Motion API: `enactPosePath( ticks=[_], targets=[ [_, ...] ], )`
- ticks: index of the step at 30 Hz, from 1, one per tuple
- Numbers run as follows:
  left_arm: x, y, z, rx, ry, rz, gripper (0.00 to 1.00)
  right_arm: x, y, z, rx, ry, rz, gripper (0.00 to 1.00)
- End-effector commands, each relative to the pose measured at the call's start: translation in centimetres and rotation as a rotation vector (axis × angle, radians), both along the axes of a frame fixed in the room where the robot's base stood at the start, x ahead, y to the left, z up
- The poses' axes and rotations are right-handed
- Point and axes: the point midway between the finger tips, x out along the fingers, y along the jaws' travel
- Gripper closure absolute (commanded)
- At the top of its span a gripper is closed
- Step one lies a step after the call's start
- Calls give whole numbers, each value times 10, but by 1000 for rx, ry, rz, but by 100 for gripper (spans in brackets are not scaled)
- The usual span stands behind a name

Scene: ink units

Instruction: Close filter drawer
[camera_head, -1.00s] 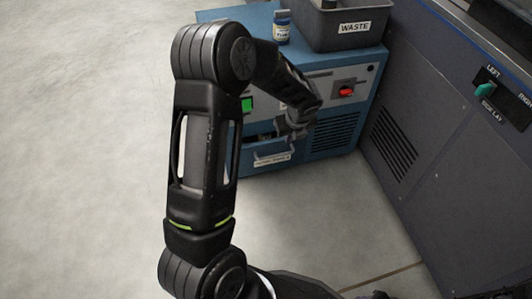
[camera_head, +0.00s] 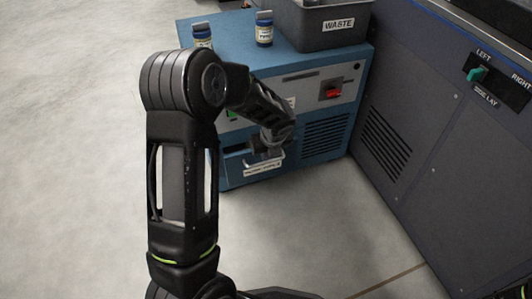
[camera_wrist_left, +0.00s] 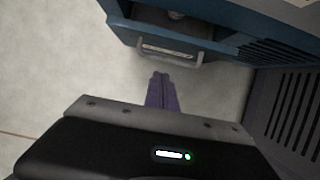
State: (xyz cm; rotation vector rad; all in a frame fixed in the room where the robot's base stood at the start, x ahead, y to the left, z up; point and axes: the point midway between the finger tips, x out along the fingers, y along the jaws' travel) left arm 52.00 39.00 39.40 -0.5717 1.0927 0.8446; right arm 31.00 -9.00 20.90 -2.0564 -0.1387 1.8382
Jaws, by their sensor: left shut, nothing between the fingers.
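The filter drawer (camera_head: 262,170) is low in the front of the blue unit, with a pale label and a bar handle. It stands partly open; the wrist view shows the drawer front and handle (camera_wrist_left: 170,55) and some of the dark inside behind it. My left gripper (camera_head: 268,150) is at the drawer front in the head view, small and partly hidden by its own wrist. In the left wrist view its purple fingers (camera_wrist_left: 161,78) are shut and empty, just short of the handle; contact cannot be told. My right gripper is not in view.
The blue unit (camera_head: 235,45) carries small jars (camera_head: 264,30) and a grey waste bin (camera_head: 325,25) on top. A red switch (camera_head: 333,90) is on its front. A dark grey machine (camera_head: 440,140) stands close on the right. The pale floor in front is clear.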

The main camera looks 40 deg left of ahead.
Motion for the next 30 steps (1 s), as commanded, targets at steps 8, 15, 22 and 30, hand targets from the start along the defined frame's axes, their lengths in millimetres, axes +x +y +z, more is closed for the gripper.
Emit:
enactPosePath(
  ticks=[8, 15, 22, 30],
  targets=[
    [12, 18, -60, 1, 2, 1, 100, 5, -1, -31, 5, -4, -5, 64],
    [30, 44, -65, 1, -2, 3, 100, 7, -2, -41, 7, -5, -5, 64],
    [37, 54, -62, 0, -1, 0, 100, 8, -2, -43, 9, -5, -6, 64],
    [37, 54, -62, 0, -1, 0, 100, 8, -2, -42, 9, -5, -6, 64]
  ],
)
